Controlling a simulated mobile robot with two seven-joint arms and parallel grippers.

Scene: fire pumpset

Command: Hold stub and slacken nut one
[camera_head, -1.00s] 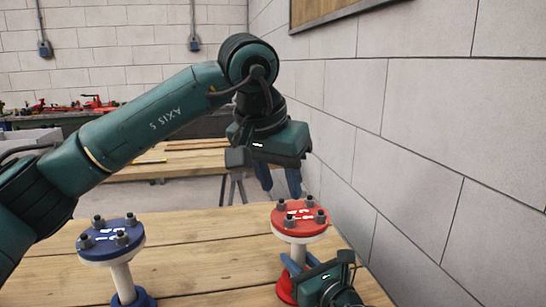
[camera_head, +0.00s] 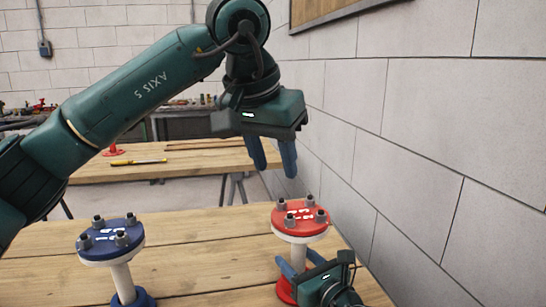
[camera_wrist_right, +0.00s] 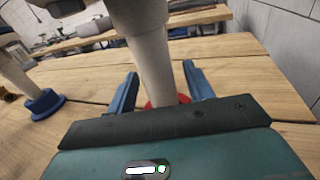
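The red-topped stub (camera_head: 299,218) stands upright on the table at the right, with several grey nuts on its red flange, a white pipe and a red base. A similar blue stub (camera_head: 111,241) stands at the left. My left gripper (camera_head: 272,164) is open and empty, pointing down above and behind the red flange, apart from it. My right gripper (camera_head: 300,262) is low at the red stub. In the right wrist view its open fingers (camera_wrist_right: 162,85) lie either side of the white pipe (camera_wrist_right: 153,65), with gaps visible. Which nut is number one I cannot tell.
The wooden table (camera_head: 205,245) is clear between the two stubs. A grey block wall (camera_head: 430,150) rises close on the right. A second workbench (camera_head: 165,160) with a yellow tool stands behind.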

